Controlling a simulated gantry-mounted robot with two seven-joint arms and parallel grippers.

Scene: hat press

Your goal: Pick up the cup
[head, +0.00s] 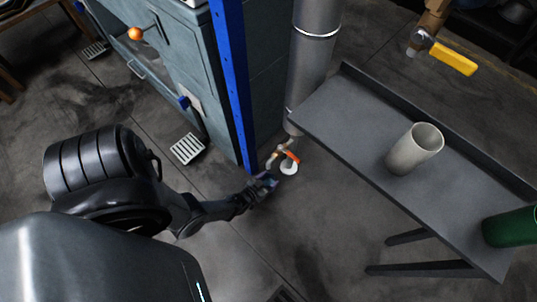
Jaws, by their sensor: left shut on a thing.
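The cup (411,152), a pale grey-beige open cylinder, stands upright on the dark grey bench to the right. Its rim and dark inside show. My left gripper (268,181) is low in the middle of the view, well left of the cup and apart from it. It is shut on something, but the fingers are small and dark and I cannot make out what. A pipe fitting with an orange lever (290,154) and a white round end (289,167) show just beyond the fingertips; I cannot tell whether they touch. My right gripper is not in view.
The bench (345,112) has a raised back edge. A green cylinder (512,228) is at its right end. A thick grey pipe (310,65) and a blue post (234,85) rise beside a grey cabinet machine (178,60). A yellow lever (452,59) sits at upper right.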

